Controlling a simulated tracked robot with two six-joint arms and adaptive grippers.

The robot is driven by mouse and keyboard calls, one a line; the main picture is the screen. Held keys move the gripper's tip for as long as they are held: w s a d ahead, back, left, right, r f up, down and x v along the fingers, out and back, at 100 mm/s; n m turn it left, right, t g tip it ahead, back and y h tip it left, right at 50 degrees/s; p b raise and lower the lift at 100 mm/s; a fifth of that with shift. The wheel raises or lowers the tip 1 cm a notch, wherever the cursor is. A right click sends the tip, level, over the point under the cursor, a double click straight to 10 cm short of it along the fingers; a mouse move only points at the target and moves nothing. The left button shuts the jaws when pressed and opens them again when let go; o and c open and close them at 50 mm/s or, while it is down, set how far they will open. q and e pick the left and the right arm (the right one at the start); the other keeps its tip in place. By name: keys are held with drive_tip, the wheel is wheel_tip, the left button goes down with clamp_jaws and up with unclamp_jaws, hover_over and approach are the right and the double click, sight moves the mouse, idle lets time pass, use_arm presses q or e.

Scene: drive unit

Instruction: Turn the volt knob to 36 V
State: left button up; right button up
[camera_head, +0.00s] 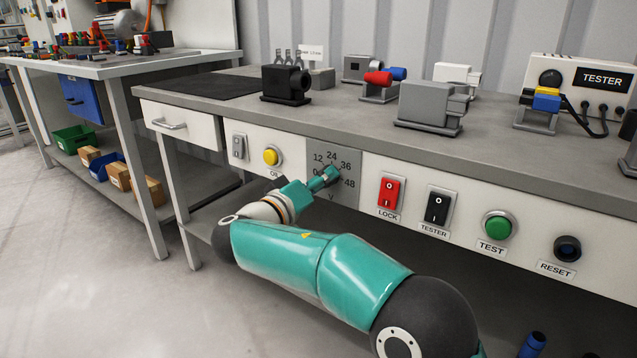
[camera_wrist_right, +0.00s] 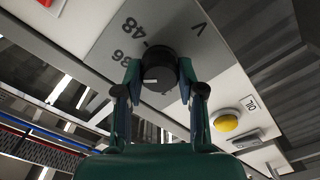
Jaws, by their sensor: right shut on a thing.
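The volt plate (camera_head: 348,158) is a grey panel on the bench front, marked 0, 12, 24, 36 and 48. My right gripper (camera_head: 330,176) reaches it from the lower left and covers most of the volt knob in the head view. In the right wrist view the knob (camera_wrist_right: 158,66) is round and black, and it sits between the two fingers of my right gripper (camera_wrist_right: 160,80), which are shut on its sides. A short pale mark shows on the knob, but I cannot tell which number it points at. My left gripper is not in view.
Right of the plate are a red LOCK switch (camera_head: 390,193), a black TESTER switch (camera_head: 437,207), a green TEST button (camera_head: 498,225) and a dark RESET button (camera_head: 567,248). A yellow button (camera_head: 271,156) is on the left. Grey units stand on the bench top (camera_head: 330,112).

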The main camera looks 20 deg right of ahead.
drive_tip(key=shift+f+m, duration=0.3)
drive_tip(key=shift+m, duration=0.4)
drive_tip(key=o, duration=1)
drive_tip(key=shift+d, duration=0.1)
drive_tip(key=shift+o, duration=0.7)
drive_tip(key=shift+r, duration=0.15)
drive_tip(key=v, duration=1.2)
